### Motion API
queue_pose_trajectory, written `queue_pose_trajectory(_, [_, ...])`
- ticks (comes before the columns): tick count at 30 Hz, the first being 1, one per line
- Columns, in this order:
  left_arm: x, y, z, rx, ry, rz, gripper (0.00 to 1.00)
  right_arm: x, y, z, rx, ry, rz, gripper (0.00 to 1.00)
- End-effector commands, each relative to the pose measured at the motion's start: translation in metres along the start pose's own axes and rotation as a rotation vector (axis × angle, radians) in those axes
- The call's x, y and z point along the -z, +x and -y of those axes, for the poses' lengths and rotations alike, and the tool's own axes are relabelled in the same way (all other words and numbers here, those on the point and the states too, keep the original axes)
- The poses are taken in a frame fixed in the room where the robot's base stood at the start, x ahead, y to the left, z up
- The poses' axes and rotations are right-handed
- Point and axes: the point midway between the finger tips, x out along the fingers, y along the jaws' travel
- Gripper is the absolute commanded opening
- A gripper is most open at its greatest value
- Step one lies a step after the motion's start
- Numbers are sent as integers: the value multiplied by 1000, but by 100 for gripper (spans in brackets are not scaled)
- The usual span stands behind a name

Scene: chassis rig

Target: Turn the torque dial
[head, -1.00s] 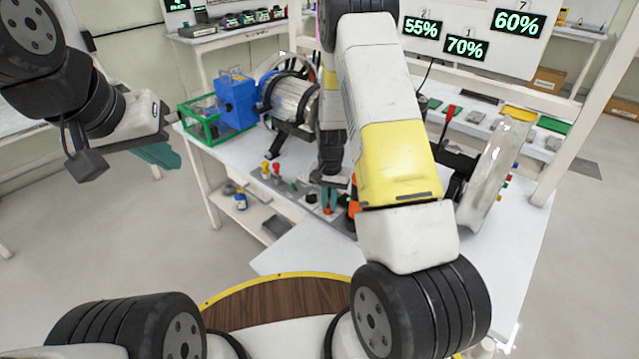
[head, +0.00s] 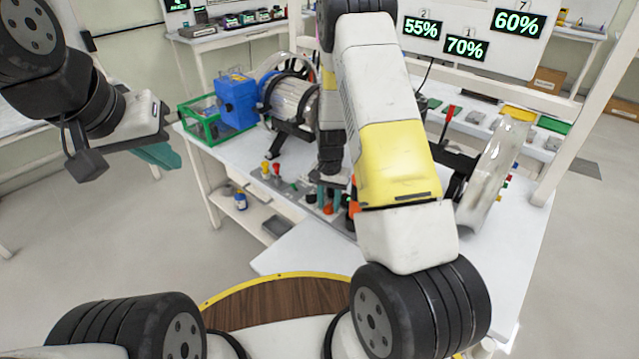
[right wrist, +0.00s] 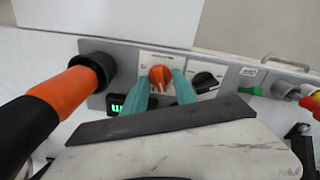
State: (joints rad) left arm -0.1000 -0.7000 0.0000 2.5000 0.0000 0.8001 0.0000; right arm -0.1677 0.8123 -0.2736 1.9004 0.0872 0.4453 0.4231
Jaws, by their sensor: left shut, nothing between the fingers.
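An orange dial (right wrist: 160,77) sits on a white plate of the grey control panel (right wrist: 222,70). A black dial (right wrist: 207,82) is just to its right. The labels are too small to read, so I cannot tell which is the torque dial. My right gripper (right wrist: 164,84) is at the panel, its teal fingers apart on either side of the orange dial; firm contact is not clear. In the head view the right gripper (head: 327,196) is low over the panel at the table's front. My left gripper (head: 160,155) is shut and empty, off to the left.
A thick orange and black handle (right wrist: 65,100) stands left of the dial, near a small green display (right wrist: 118,104). Red and yellow knobs (right wrist: 306,98) are at the right. A blue motor unit (head: 238,100) and a clear disc (head: 497,170) stand on the table.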

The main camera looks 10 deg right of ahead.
Motion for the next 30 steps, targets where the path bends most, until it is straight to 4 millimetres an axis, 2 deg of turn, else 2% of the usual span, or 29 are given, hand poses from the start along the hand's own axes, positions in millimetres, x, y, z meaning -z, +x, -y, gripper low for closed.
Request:
queue_pose_trajectory(5, [0,0,0,0,0,0,0,1,-10,1,2,0,-2,34])
queue_pose_trajectory(12, [0,0,0,0,0,0,0,1,-51,1,2,-1,-4,34])
queue_pose_trajectory(18, [0,0,0,0,0,0,0,0,-74,0,1,0,-1,34])
queue_pose_trajectory(30, [0,0,0,0,0,0,0,0,-79,0,2,-1,-1,34])
